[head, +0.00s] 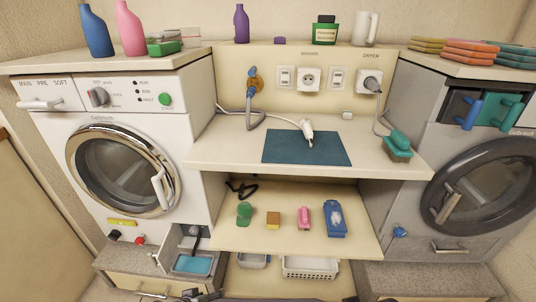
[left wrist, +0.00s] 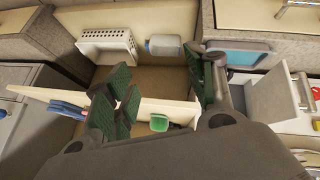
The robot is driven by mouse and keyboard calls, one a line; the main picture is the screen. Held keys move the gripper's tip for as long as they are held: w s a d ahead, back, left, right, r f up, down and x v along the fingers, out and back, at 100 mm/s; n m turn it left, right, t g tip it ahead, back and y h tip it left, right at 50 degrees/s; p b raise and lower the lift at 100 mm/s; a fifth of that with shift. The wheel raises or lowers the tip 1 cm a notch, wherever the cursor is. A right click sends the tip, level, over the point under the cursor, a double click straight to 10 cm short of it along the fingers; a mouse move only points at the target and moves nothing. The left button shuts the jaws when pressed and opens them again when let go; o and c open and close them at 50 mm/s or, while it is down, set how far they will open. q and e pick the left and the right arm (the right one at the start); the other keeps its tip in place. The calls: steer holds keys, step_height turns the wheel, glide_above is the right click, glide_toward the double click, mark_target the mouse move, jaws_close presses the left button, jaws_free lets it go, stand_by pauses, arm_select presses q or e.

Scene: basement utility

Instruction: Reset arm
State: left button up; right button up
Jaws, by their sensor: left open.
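My left gripper (left wrist: 158,92) is open in the left wrist view. Its two fingers with green ridged pads are spread wide apart, and nothing is held between them. The view looks upside down toward the lower shelf, whose pale edge (left wrist: 60,97) runs behind the fingers. A green item (left wrist: 158,122) shows beyond the gap between the fingers, apart from them. In the head view only a dark part of my left gripper (head: 200,296) shows at the bottom edge, and its jaws are not clear there. My right gripper is in neither view.
The lower shelf (head: 290,245) holds a green item, a yellow block, a pink bottle and a blue pack (head: 335,218). Washer (head: 120,165) and dryer (head: 485,185) flank the counter.

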arm_select(q)
steer(key=shift+s+a+r+m+g+y, duration=1.2)
steer(key=shift+s+a+r+m+g, duration=0.75)
steer(key=shift+s+r, duration=1.25)
steer(key=s+f+p, duration=0.3)
steer(key=f+p, duration=0.8)
steer(key=p, duration=1.2)
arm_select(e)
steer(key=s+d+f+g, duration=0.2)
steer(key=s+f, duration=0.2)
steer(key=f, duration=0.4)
arm_select(q)
steer(key=s+a+r+g+p, duration=0.1)
steer(key=s+a+p, duration=0.1)
steer(key=s+p, duration=0.8)
steer(key=s+a+r+g+p, duration=0.1)
steer(key=s+a+p, duration=0.1)
steer(key=s+p, duration=0.9)
steer(key=shift+s+a, duration=0.25)
steer(key=shift+s, duration=0.4)
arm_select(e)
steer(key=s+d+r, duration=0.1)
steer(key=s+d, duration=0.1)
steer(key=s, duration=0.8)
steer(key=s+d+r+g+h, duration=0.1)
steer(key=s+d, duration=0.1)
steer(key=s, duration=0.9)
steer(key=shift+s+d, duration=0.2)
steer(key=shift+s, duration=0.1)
